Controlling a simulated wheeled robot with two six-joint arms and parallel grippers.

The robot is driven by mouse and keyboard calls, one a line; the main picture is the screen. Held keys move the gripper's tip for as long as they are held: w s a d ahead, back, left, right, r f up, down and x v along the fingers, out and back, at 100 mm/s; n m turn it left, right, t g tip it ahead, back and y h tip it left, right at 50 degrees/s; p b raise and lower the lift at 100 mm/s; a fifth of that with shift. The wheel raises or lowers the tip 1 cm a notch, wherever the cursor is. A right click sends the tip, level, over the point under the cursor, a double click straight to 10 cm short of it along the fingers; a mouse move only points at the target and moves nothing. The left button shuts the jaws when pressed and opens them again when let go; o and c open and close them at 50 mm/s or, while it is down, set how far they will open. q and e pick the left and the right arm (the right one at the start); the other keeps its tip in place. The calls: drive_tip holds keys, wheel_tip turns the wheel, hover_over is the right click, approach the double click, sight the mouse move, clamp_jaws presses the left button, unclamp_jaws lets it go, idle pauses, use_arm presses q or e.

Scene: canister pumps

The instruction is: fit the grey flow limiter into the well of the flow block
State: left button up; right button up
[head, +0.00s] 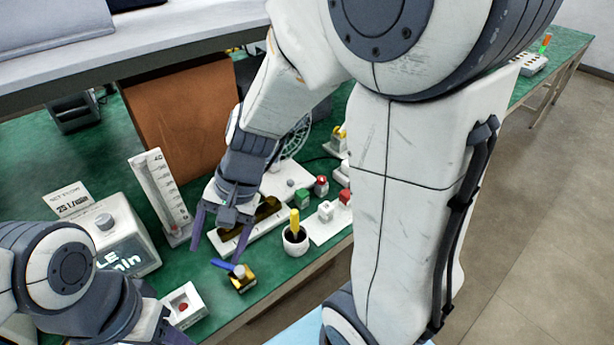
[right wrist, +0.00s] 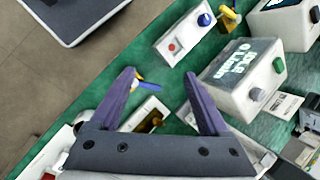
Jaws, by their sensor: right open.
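My right gripper (head: 220,235) reaches down over the green bench with its two purple fingers apart. Nothing is held between them; the fingers also show wide apart in the right wrist view (right wrist: 160,76). A small brass block (head: 242,284) with a blue lever and a grey piece on top lies just below the fingers, toward the front edge. I cannot tell for sure whether the grey piece is the flow limiter. A white block (head: 228,246) with dark amber recesses lies behind the gripper, partly hidden; which part is the well is unclear. My left gripper's fingers are out of view.
A white meter box (head: 130,250) and an upright scale (head: 160,195) stand at left. A white box with a red button (head: 183,305) is near my left arm. A pot with a yellow-handled tool (head: 296,240) stands at right. Green bench is clear around the brass block.

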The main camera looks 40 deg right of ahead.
drive_tip(key=w+d+f+m+t+b, duration=0.1)
drive_tip(key=w+d+f+m+t, duration=0.2)
drive_tip(key=w+d+m, duration=0.55)
drive_tip(key=m+t+h+b, duration=0.2)
drive_tip(key=m+t+h, duration=0.3)
drive_tip(key=m, duration=1.3)
approach(325, 180)
drive_tip(key=w+f+y, duration=0.1)
drive_tip(key=f, duration=0.1)
drive_tip(key=shift+t, duration=0.3)
drive_tip(key=x, duration=0.4)
drive_tip(key=shift+w+d, duration=0.15)
drive_tip(key=shift+w, duration=0.05)
drive_tip(key=x, duration=0.5)
drive_tip(key=shift+w+f, duration=0.15)
drive_tip(key=shift+f, duration=0.25)
clamp_jaws()
